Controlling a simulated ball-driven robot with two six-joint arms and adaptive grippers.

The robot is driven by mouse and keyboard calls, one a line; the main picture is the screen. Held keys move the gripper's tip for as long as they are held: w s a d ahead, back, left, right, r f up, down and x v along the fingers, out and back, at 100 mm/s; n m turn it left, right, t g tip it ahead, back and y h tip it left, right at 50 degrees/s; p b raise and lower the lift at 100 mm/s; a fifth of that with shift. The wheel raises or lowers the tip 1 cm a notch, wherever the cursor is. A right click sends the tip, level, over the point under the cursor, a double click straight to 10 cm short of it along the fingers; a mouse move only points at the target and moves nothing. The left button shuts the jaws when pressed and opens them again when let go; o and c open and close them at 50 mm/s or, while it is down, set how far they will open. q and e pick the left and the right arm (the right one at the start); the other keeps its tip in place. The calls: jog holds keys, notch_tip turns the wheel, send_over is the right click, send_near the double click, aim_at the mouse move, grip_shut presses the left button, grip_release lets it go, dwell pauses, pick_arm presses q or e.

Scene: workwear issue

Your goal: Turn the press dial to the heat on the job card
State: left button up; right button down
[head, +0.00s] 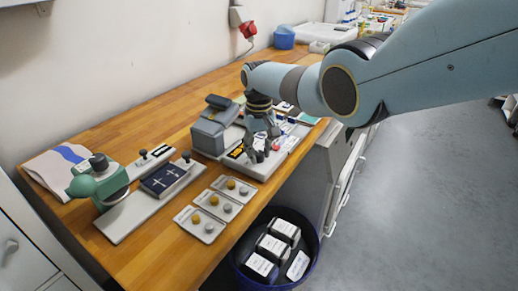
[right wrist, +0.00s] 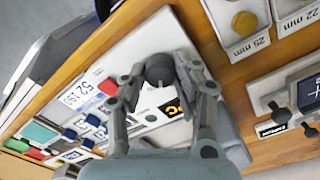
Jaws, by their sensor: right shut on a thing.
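My right gripper (head: 262,150) reaches down over the front of the grey press (head: 209,137) on the wooden bench. In the right wrist view its fingers (right wrist: 163,85) are shut around a dark round dial (right wrist: 159,68) on a pale panel. The dial's markings are mostly hidden by the fingers, and its setting cannot be read. A white card with large printed figures (right wrist: 84,93) lies beside the dial in the right wrist view; I cannot tell whether it is the job card. My left gripper is not in view.
A green-headed hand press (head: 92,182) stands at the left with a navy piece (head: 164,180) near it. Small trays with yellow and grey round pieces (head: 201,222) line the bench's front. A dark bin (head: 242,274) with labelled packs stands below. Coloured blocks (right wrist: 40,133) lie past the card.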

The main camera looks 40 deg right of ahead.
aim_at(259, 153)
jog(key=shift+m, duration=1.1)
jog(key=c, duration=1)
grip_release()
jog(key=shift+r, duration=0.15)
notch_tip(259, 153, up, 12)
jog(key=shift+f, duration=0.1)
